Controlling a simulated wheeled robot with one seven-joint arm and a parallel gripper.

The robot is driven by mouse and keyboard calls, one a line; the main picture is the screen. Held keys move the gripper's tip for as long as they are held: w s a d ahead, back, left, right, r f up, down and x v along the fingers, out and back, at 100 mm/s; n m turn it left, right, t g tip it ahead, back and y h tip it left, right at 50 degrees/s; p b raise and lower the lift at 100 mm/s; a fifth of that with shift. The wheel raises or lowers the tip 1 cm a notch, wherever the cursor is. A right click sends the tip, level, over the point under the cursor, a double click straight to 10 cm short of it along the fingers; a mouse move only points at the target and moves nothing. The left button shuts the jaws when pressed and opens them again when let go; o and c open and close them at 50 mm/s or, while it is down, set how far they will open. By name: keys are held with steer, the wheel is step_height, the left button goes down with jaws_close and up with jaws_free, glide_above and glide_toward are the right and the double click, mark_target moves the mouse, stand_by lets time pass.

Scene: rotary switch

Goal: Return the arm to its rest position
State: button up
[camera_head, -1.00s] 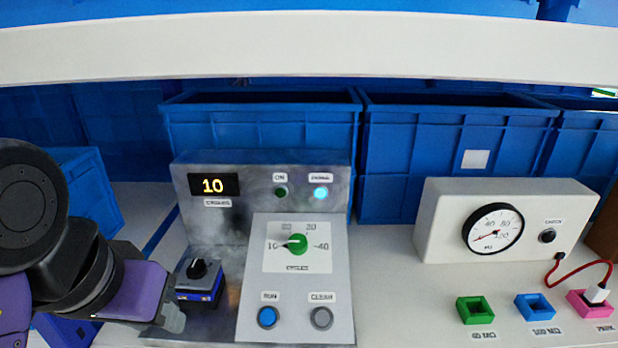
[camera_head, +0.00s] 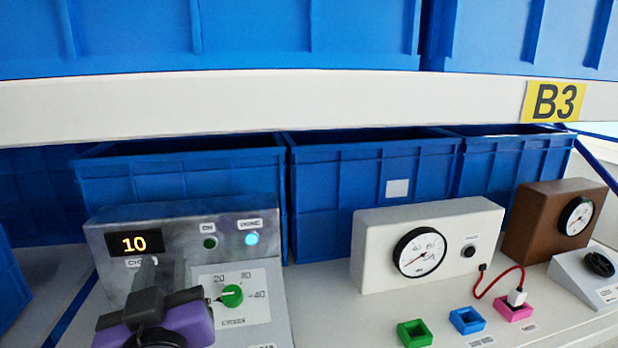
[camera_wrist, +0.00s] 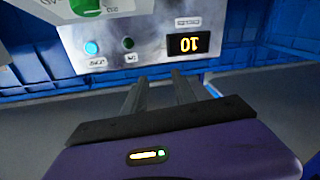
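My purple and black gripper (camera_head: 152,290) is in front of the lower left of the grey control box (camera_head: 125,222) in the head view. In the wrist view my gripper (camera_wrist: 159,85) shows two parallel fingers with a gap and nothing between them. The fingers point toward the control box, apart from it as far as I can tell. The box's display (camera_head: 135,243) reads 10. The buttons below the knob are out of view or hidden.
Blue crates (camera_head: 375,185) stand behind the box. A white shelf beam (camera_head: 260,100) crosses above. To the right are a white gauge box (camera_head: 375,250), a brown gauge box (camera_head: 540,210), green (camera_head: 414,333), blue (camera_head: 467,320) and pink (camera_head: 513,307) sockets, and a red cable (camera_head: 491,282).

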steer(key=s+d+f+n+y, duration=0.1)
steer(key=d+f, duration=0.2)
steer(key=d, duration=0.1)
steer(key=s+d+f+n+y, duration=0.1)
steer(key=d+f, duration=0.1)
steer(key=d, duration=0.2)
steer(key=s+d+f+n+y, duration=0.1)
steer(key=s+d+f, duration=0.1)
steer(key=d+f, duration=0.1)
steer(key=shift+d+f+t, duration=0.3)
steer(key=shift+d+t, duration=0.1)
steer(key=shift+d, duration=0.35)
steer(key=s+d+f+m+g+h, duration=0.1)
steer(key=s+d+f+m+h, duration=0.2)
steer(key=s+d, duration=0.6)
steer(key=s+d+f+m+g+h, duration=0.1)
steer(key=s+d+f+m+h, duration=0.2)
steer(key=s+d+f, duration=0.5)
steer(key=s+d+f+m+g+h, duration=0.1)
steer(key=s+d+f+m+h, duration=0.1)
steer(key=s+d+f, duration=0.4)
steer(key=s+d+h, duration=0.1)
steer(key=s+d, duration=0.3)
steer(key=s, duration=0.3)
steer(key=shift+s+d+m, duration=0.2)
steer(key=shift+s+m, duration=0.2)
